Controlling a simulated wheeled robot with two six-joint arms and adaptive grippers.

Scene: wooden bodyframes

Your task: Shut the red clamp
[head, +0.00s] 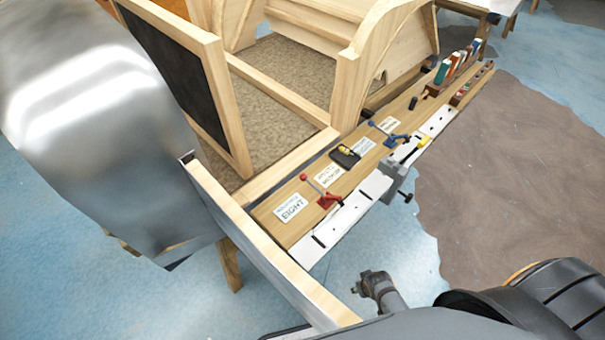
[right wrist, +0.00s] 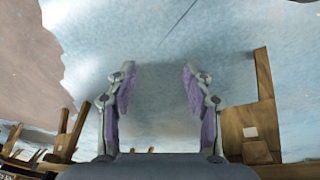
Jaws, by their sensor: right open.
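The red clamp (head: 328,200) sits near the front edge of the wooden workbench (head: 290,232) in the head view. Its thin lever slants from the red base up and left to a red ball knob. The lever looks raised. My right gripper (right wrist: 158,68) shows in the right wrist view with its two fingers apart and nothing between them. Only floor lies beyond its fingertips. The red clamp cannot be made out in the right wrist view. My left gripper does not show in the head view.
A blue clamp (head: 390,136) and a grey vise (head: 397,180) are farther right on the bench. Labels lie along it. A wooden bodyframe (head: 346,85) stands behind. A silver panel with a wooden edge (head: 265,250) stands close at left.

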